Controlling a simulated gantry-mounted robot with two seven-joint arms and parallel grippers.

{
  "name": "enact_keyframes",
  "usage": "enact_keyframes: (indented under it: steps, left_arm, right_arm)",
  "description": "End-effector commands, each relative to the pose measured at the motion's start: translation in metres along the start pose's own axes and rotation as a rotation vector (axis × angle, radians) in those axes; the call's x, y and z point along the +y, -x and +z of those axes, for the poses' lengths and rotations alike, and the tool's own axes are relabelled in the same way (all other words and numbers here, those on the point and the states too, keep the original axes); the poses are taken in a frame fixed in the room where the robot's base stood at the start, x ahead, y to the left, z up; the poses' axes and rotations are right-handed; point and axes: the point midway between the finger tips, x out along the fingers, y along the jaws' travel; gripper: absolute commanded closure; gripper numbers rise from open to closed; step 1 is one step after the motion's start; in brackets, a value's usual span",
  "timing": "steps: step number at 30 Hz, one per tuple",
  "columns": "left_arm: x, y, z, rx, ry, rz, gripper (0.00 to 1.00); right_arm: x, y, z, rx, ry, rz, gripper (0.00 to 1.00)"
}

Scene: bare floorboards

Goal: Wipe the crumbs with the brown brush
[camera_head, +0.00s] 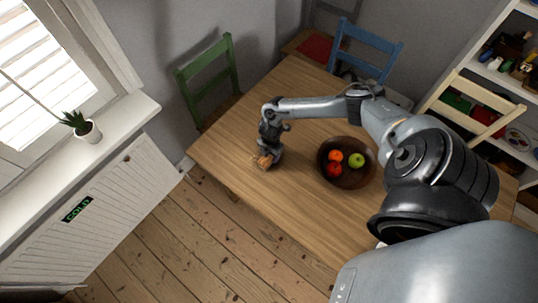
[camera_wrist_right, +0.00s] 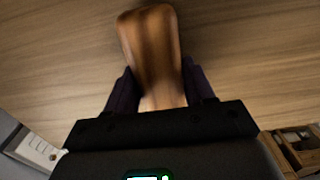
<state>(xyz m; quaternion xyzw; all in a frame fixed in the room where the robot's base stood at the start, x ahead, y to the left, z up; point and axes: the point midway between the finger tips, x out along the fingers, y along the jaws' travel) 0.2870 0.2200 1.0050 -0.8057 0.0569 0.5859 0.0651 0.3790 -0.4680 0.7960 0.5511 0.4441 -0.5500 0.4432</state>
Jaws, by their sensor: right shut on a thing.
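The brown brush (camera_head: 264,161) is at the left part of the wooden table (camera_head: 222,147), at the tip of my right gripper (camera_head: 270,151). In the right wrist view the brush (camera_wrist_right: 152,48) shows as a smooth brown wooden body between the two dark fingers of my right gripper (camera_wrist_right: 160,92), which is shut on it. The bristles are hidden, and I cannot tell whether the brush touches the table top. I cannot make out any crumbs in either view. My left gripper does not show.
A dark bowl (camera_head: 328,177) with red, orange and green fruit stands right of the gripper, below my forearm. A green chair (camera_head: 208,75), a blue chair (camera_head: 365,50) and a cream chair (camera_head: 478,97) stand around the table. The table's near left part is clear.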

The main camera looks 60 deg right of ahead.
Motion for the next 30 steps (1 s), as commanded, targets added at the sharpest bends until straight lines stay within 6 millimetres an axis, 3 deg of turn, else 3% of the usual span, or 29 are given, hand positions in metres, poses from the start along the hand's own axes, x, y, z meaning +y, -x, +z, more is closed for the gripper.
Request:
enact_keyframes:
  steps: [2,4,21,30]
  left_arm:
    - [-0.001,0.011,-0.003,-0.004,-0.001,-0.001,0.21]
    - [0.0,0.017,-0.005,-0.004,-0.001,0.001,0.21]
    - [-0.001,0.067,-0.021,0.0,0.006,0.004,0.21]
    - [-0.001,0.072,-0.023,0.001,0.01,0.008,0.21]
  right_arm:
    - [-0.001,0.008,0.001,0.0,-0.002,-0.002,0.75]
    - [-0.001,0.028,0.002,-0.003,0.004,0.001,0.75]
    - [-0.002,0.077,0.002,-0.002,-0.003,0.0,0.75]
    - [-0.002,0.083,0.002,-0.002,-0.004,0.0,0.75]
